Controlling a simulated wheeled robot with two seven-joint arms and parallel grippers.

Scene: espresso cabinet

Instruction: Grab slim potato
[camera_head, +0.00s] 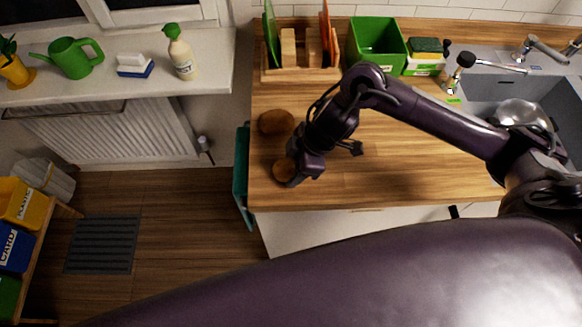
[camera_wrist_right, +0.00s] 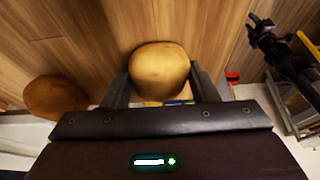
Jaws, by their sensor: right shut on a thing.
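My right gripper (camera_head: 286,172) is low over the left end of the wooden counter (camera_head: 400,170). It is shut on a brown potato (camera_head: 281,170), which also shows between the fingers in the right wrist view (camera_wrist_right: 159,70). There the held potato looks rounded and lies against the wood or just above it; I cannot tell which. A second brown potato (camera_head: 276,122) lies on the counter just behind the gripper, apart from it, and shows at the left of the wrist view (camera_wrist_right: 55,97). Which is slimmer is unclear. A dark jointed part (camera_wrist_right: 275,42), apparently my left gripper, shows at right there.
A wooden rack with boards (camera_head: 300,72), a green bin (camera_head: 378,45) and a sponge box (camera_head: 425,56) stand along the back. The sink (camera_head: 515,95) is at right. A teal cloth (camera_head: 241,175) hangs at the counter's left edge. The counter's middle is clear.

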